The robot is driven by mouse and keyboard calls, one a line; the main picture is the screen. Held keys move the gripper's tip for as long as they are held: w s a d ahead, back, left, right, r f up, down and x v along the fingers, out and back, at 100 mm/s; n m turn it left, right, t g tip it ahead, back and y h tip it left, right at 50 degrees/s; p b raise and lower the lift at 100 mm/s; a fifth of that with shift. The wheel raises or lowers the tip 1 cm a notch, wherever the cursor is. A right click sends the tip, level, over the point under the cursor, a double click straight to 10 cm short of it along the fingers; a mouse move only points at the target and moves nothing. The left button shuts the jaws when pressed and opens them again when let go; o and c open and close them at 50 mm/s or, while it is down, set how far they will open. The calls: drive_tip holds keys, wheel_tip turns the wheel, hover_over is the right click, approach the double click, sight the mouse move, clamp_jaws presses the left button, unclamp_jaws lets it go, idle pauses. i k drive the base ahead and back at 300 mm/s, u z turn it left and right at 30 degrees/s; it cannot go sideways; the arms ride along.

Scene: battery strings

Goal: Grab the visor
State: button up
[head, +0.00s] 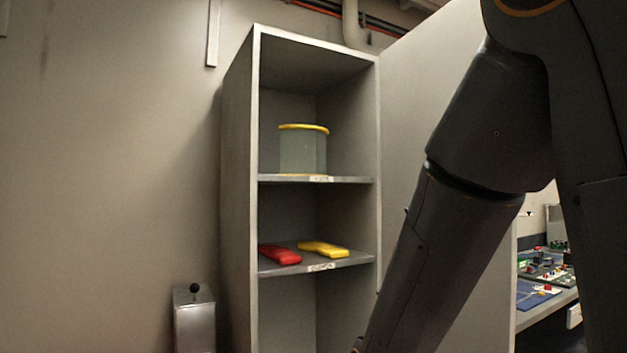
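The visor (303,152) stands upright on the upper shelf of an open grey cabinet. It is a clear, curved, greyish shield with a yellow band along its top edge. It sits near the middle of the shelf with free space around and above it. My arm crosses the right side of the head view, in front of the cabinet's right side and door. My gripper is outside the picture, so its state is hidden. Nothing of mine touches the visor in view.
The cabinet's lower shelf (318,266) holds a red object (280,255) and a yellow object (323,249). A grey box with a black knob (194,318) stands left of the cabinet. A bench (547,312) with small coloured parts is at the right. The cabinet door (425,110) stands open.

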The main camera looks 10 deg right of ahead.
sight(303, 148)
drive_tip(key=u, duration=0.05)
drive_tip(key=k, duration=0.6)
drive_tip(key=u, duration=0.4)
drive_tip(key=i, duration=1.15)
drive_tip(key=z, duration=0.5)
